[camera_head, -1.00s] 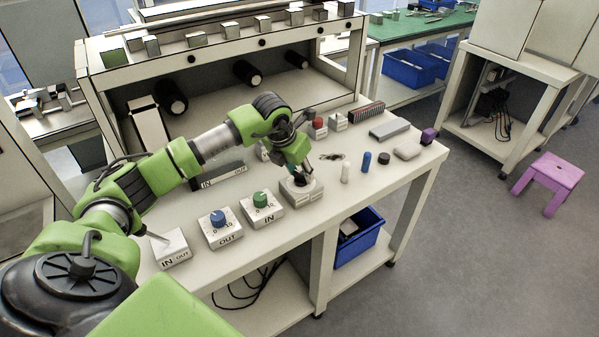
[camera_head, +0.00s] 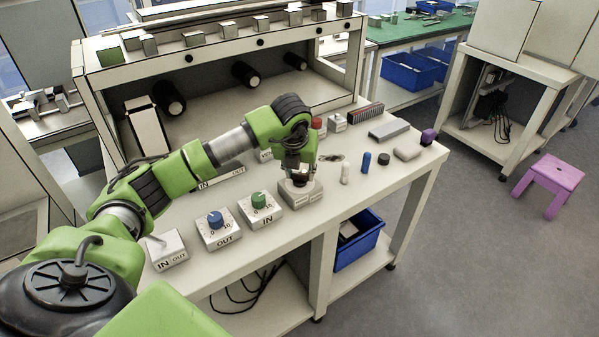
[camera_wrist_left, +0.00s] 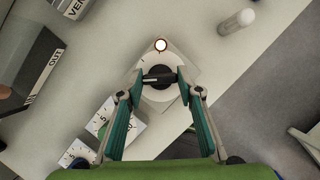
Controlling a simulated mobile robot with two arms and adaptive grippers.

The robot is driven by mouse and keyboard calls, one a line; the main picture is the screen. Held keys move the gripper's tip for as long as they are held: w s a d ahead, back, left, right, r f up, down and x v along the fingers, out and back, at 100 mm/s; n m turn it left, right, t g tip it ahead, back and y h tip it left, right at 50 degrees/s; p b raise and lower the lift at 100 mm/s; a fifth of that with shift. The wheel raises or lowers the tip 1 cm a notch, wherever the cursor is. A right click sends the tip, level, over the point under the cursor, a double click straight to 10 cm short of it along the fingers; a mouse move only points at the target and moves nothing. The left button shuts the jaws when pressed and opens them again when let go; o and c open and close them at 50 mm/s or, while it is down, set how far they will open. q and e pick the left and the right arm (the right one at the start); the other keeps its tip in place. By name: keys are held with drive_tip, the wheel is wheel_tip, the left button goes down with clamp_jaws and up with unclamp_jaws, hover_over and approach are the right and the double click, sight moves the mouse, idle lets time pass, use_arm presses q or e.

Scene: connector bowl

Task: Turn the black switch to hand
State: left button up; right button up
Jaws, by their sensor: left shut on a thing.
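The black switch (camera_wrist_left: 158,78) shows in the left wrist view as a round black knob with a bar-shaped handle, on a white disc. Its grey-white box (camera_head: 301,193) stands near the front edge of the bench in the head view. A small lit white lamp with an orange rim (camera_wrist_left: 160,45) sits beside the knob. My left gripper (camera_head: 298,175) points straight down over the box. In the left wrist view its two fingers (camera_wrist_left: 159,79) are shut on the ends of the handle. In the head view the gripper hides most of the knob. The position labels are not readable. My right gripper is not in view.
To the left stand a green-knob box (camera_head: 260,200), a blue-knob box (camera_head: 215,220) and an IN/OUT lever box (camera_head: 167,250). To the right are a white cylinder (camera_head: 345,174) and a blue one (camera_head: 366,162). A blue bin (camera_head: 358,245) is below; a purple stool (camera_head: 550,178) stands on the floor.

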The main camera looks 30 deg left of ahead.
use_arm(q)
drive_tip(key=o, duration=1.1)
drive_tip(key=shift+r, duration=0.1)
drive_tip(key=v, duration=1.2)
